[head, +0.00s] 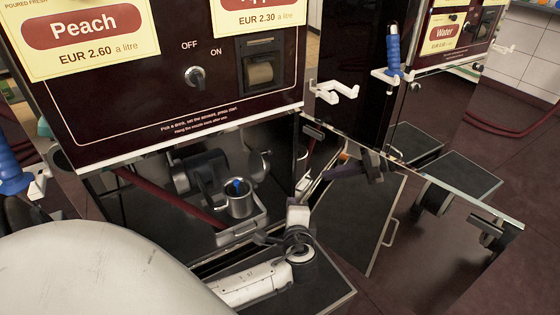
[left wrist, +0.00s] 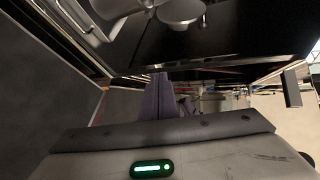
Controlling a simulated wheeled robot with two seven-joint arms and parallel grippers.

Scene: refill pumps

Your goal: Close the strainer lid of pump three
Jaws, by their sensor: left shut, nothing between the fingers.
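The strainer (head: 238,203) is a steel cup with something blue inside, in the open lower bay of the Peach pump (head: 165,90). A dark part (head: 208,183) stands up beside the cup on its left; I cannot tell for sure whether it is the lid. My left gripper (head: 297,213) is to the right of the cup, apart from it, near the bay's right edge. It is shut and empty. Its purple-grey fingers also show in the left wrist view (left wrist: 163,97), with a pale round part (left wrist: 181,11) beyond them. My right gripper is not in view.
A glossy dark panel (head: 430,190) stands open right of the bay, with reflections on it. A white nozzle hook (head: 337,91) sticks out above. A dark red hose (head: 185,203) crosses the bay. A dark mat or plate (head: 335,290) lies below my gripper. Another pump (head: 437,65) stands right.

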